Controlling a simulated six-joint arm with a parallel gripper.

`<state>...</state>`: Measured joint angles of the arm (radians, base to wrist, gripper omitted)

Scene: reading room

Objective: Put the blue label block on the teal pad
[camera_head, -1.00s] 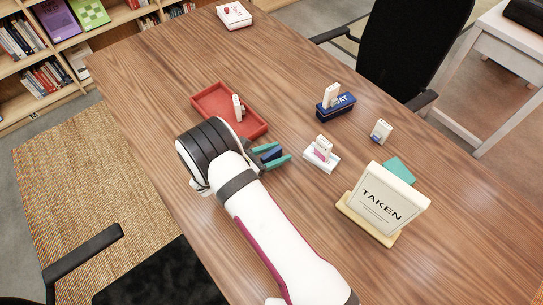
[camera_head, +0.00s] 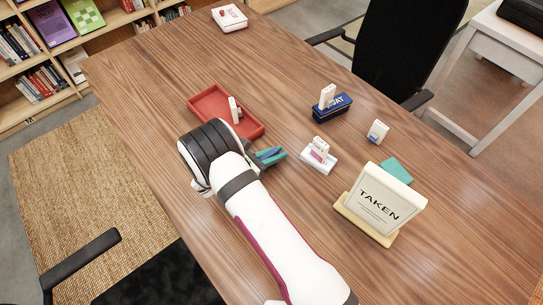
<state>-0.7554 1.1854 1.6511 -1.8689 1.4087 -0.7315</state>
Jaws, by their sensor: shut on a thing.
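My gripper (camera_head: 272,156), with teal fingers, is low over the wooden table, just right of the red tray's near corner. It is shut on the blue label block (camera_head: 268,153), a small dark blue piece mostly hidden between the fingers. I cannot tell whether the block touches the table. The teal pad (camera_head: 397,169) lies flat on the table at the right, behind the TAKEN sign, which hides part of it. The visible part of the pad is bare.
The TAKEN sign (camera_head: 378,205) stands in front of the pad. A white base with a small block (camera_head: 319,155) stands between gripper and pad. A white block with a blue patch (camera_head: 377,131), a blue box (camera_head: 333,109) and a red tray (camera_head: 205,104) are farther back.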

